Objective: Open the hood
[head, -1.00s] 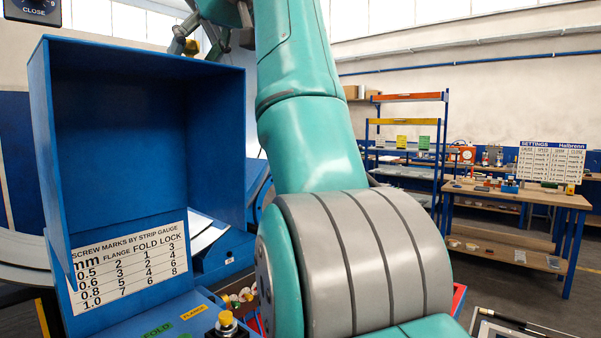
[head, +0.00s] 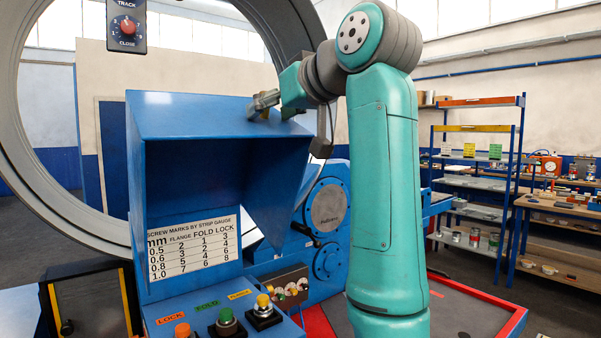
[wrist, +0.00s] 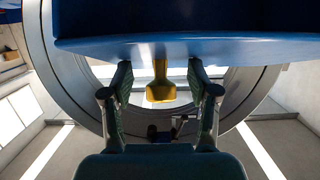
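The blue hood (head: 190,112) stands on the machine above the control panel, with a sloped top and an open dark front. My gripper (head: 263,103) is at the hood's upper right edge in the head view. In the wrist view my gripper (wrist: 161,78) is open, with its two fingers apart. A yellow tab (wrist: 160,88), which looks like a handle, sits between the fingers just below the blue hood edge (wrist: 200,46). Gaps show on both sides of it. I cannot tell its depth relative to the fingertips.
A large grey ring (head: 48,185) stands behind the hood. The panel has orange (head: 183,331), green (head: 226,316) and yellow (head: 263,301) buttons. A TRACK dial box (head: 127,26) hangs at upper left. Shelves (head: 475,185) and a workbench (head: 560,207) stand at right.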

